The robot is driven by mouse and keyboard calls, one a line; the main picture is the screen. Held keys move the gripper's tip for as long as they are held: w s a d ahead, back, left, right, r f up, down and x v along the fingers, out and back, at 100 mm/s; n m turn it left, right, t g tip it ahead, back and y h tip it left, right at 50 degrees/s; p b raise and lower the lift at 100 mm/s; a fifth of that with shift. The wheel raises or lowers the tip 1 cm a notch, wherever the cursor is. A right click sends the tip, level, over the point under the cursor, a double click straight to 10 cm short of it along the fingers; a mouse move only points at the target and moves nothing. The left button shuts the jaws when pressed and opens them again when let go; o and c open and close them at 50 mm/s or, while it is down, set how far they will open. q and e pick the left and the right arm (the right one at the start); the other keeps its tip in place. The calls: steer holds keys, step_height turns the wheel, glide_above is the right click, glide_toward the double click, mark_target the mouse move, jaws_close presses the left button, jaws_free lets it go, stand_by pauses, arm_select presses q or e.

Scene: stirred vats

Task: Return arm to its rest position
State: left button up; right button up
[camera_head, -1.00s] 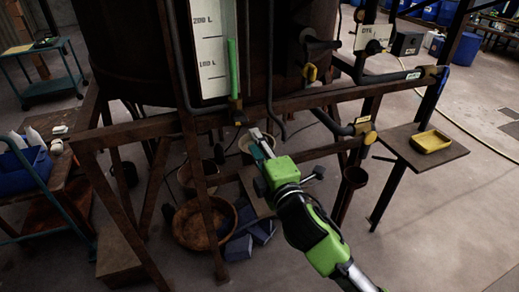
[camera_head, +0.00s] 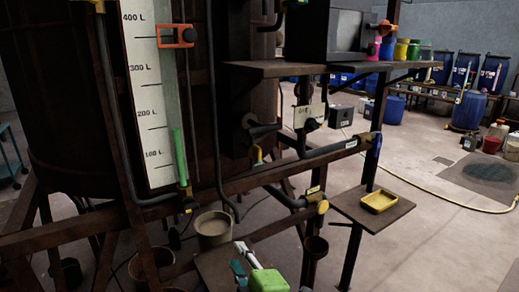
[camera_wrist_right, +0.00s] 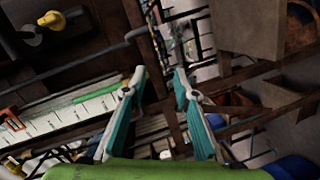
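My right gripper (camera_head: 244,262) shows at the bottom edge of the head view, low in front of the vat's frame. Its green body (camera_head: 268,281) is cut off by the edge. In the right wrist view its two teal-and-white fingers (camera_wrist_right: 160,76) stand apart with nothing between them, so it is open and empty. Beyond the fingers that view shows rusty beams and the tilted level scale (camera_wrist_right: 70,112). My left gripper is in neither view.
The dark vat (camera_head: 60,100) with its level scale (camera_head: 150,90) and rusty beam (camera_head: 110,220) stands close ahead. A bucket (camera_head: 213,230) is just left of my gripper. A side shelf with a yellow tray (camera_head: 380,201) is at right. Open floor (camera_head: 440,255) lies beyond it.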

steer(key=s+d+f+m+g+h, duration=0.5)
steer(key=s+d+f+m, duration=0.7)
steer(key=d+f, duration=0.45)
steer(key=s+d+f+m+g+h, duration=0.1)
steer(key=s+d+f+m+g, duration=0.3)
steer(key=s, duration=0.5)
steer(key=s+d+f+m+g+h, duration=0.1)
steer(key=s+d+g, duration=0.1)
steer(key=s+d, duration=0.55)
steer(key=s+f+g, duration=0.1)
steer(key=s+f, duration=0.1)
steer(key=f, duration=1.2)
steer(key=s+f, duration=0.3)
steer(key=f, duration=1.2)
steer(key=s+d+f+g, duration=0.1)
steer(key=s+d+f, duration=0.1)
steer(key=s+f, duration=1.2)
steer(key=shift+s+f+b, duration=0.25)
steer(key=shift+s+b, duration=0.05)
steer(key=shift+s, duration=0.7)
